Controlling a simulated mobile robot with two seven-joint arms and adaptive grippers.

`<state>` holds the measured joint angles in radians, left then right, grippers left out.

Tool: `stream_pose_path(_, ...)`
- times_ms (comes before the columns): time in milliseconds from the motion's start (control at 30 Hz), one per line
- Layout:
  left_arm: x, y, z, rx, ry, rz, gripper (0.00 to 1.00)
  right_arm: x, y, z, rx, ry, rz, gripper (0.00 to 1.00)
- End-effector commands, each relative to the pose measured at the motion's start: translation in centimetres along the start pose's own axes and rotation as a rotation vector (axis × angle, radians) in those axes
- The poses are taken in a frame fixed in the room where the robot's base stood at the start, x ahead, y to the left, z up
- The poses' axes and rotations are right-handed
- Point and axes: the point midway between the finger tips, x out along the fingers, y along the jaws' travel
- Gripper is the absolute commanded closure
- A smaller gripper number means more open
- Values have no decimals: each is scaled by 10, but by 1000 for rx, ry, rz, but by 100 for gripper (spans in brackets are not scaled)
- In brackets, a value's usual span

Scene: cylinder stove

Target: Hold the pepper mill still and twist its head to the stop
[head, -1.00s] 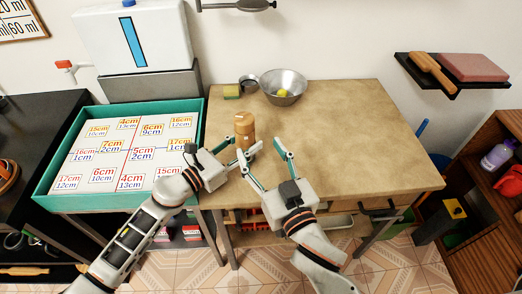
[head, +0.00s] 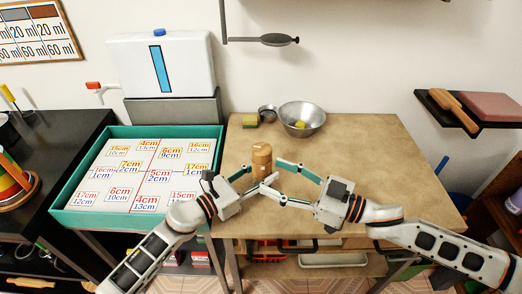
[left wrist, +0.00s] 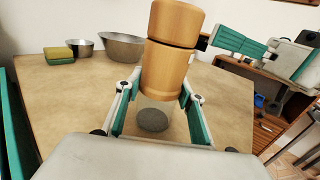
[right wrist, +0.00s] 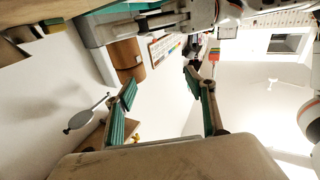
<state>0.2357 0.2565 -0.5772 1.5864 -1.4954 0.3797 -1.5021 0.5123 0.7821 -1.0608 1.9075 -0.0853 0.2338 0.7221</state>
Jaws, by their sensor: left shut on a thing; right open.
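The pepper mill (head: 262,160) is a brown wooden cylinder standing upright near the front left of the wooden table. In the left wrist view its wider head (left wrist: 177,20) sits above a dark seam and its body (left wrist: 165,68) tapers below. My left gripper (left wrist: 158,105) is shut on the lower body, one finger on each side. My right gripper (head: 274,178) is open and empty, reaching in from the right. In the right wrist view the mill (right wrist: 127,55) lies beyond the fingertips and left of the gap (right wrist: 160,82); the right fingers are not around it.
A metal bowl (head: 303,117) with a yellow item, a small metal cup (head: 267,114) and a sponge (head: 250,120) stand at the table's back. A green-rimmed tray (head: 62,200) with number cards is on the left. The table's right half is clear.

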Motion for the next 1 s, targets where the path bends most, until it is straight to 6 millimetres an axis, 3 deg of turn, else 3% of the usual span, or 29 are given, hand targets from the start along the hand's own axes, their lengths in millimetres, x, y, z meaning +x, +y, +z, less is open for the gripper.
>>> stream_pose_path(100,0,0,1,0,-1,0,89,-22,32,-3,11,-30,-2,45)
stream_pose_path(233,0,0,1,0,-1,0,89,-37,51,-7,28,-43,2,45)
stream_pose_path(367,0,0,1,0,-1,0,89,-39,58,-8,35,-46,3,45)
stream_pose_path(567,0,0,1,0,-1,0,89,-15,58,-8,35,-44,2,45)
stream_pose_path(1000,0,0,1,0,-1,0,89,62,58,-4,35,-45,3,45)
